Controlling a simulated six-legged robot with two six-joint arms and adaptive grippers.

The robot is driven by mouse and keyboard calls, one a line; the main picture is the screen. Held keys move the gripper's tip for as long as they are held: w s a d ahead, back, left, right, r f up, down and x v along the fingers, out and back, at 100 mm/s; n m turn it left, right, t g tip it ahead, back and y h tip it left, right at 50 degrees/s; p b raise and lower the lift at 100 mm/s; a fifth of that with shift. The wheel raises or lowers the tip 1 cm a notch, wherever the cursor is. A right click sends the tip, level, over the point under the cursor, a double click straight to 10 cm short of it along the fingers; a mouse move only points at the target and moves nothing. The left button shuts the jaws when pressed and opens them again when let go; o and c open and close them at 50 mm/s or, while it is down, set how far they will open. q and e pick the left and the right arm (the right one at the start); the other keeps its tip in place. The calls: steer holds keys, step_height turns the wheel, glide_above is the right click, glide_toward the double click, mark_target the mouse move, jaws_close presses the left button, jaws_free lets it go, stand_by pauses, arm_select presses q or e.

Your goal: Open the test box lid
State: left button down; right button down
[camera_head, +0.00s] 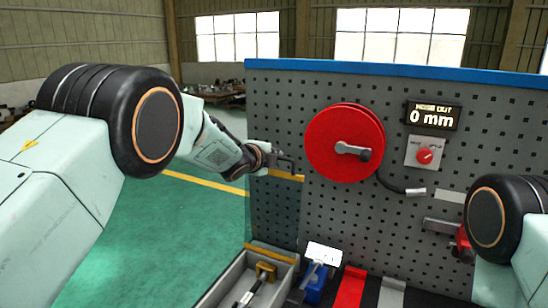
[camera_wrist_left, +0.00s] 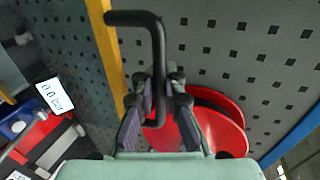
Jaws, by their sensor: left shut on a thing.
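The test box (camera_head: 228,281) is a grey open-topped box at the bottom of the head view, with a yellow strip along its far edge. Its lid (camera_head: 272,213) looks like a clear panel standing up behind the box, with a yellow strip along its top. The yellow strip (camera_wrist_left: 106,52) also shows in the wrist view. My left gripper (camera_head: 284,163) is at that top edge, shut on the black bent lid handle (camera_wrist_left: 157,50). In the wrist view its fingers (camera_wrist_left: 157,100) are on either side of the handle's bar. My right gripper is out of view.
A grey pegboard (camera_head: 400,225) stands close behind, with a red reel (camera_head: 345,142), a "0 mm" display (camera_head: 433,117) and a red knob (camera_head: 425,156). A blue device (camera_head: 318,285) stands right of the box. Green floor (camera_head: 150,240) is clear at left.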

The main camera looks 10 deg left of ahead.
arm_select(q)
steer(key=shift+r, duration=0.15)
steer(key=c, duration=1.4)
jaws_free()
steer(key=shift+c, duration=0.2)
steer(key=shift+s, duration=0.15)
steer(key=v, duration=1.1)
steer(key=shift+s, duration=0.35)
steer(key=shift+a+r, duration=0.1)
steer(key=shift+a, duration=0.05)
